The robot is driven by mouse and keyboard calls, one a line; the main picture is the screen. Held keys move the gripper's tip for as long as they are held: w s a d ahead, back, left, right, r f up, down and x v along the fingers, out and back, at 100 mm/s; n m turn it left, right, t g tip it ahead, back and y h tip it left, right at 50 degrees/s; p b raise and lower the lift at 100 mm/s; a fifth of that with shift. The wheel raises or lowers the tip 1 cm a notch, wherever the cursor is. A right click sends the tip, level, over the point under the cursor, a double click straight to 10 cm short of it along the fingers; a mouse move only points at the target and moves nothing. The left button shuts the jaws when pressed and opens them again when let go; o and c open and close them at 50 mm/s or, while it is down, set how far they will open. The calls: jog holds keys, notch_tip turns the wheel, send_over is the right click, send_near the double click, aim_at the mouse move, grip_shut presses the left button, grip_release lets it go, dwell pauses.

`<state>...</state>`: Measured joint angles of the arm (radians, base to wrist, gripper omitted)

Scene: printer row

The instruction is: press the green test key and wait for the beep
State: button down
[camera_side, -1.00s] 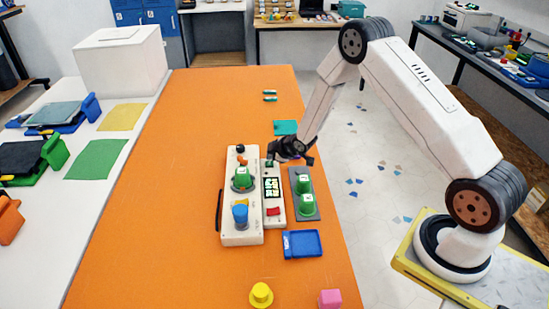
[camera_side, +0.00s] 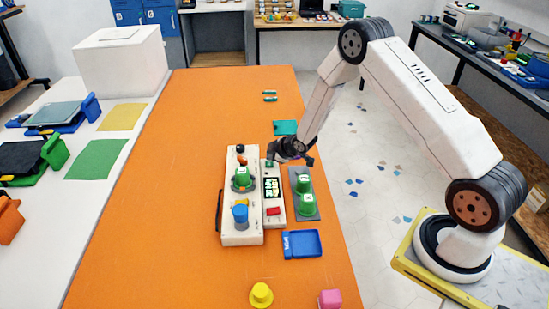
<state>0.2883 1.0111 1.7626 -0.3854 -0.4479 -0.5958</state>
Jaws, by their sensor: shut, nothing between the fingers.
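A white tester panel (camera_side: 274,220) stands on the orange table beside a larger white unit. The small green test key (camera_side: 269,164) is at its far end, above the lit display (camera_side: 271,188) and a red key (camera_side: 273,211). My gripper (camera_side: 271,158) is shut and empty, with its tips pointing down at the green key. The tips partly cover the key, and I cannot tell whether they touch or press it. The display shows a bright pattern too small to read.
The white unit (camera_side: 242,226) carries a green (camera_side: 242,177) and a blue (camera_side: 240,214) part. A grey plate (camera_side: 304,176) with green blocks is close on the right. A blue tray (camera_side: 302,244) and yellow knob (camera_side: 261,294) are nearer. The orange table's left side is clear.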

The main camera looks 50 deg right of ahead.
aim_at(272, 164)
jog(key=shift+f, duration=0.8)
dwell(1.1)
jog(key=shift+r, duration=0.85)
jog(key=shift+r, duration=2.5)
jog(key=shift+s, duration=0.1)
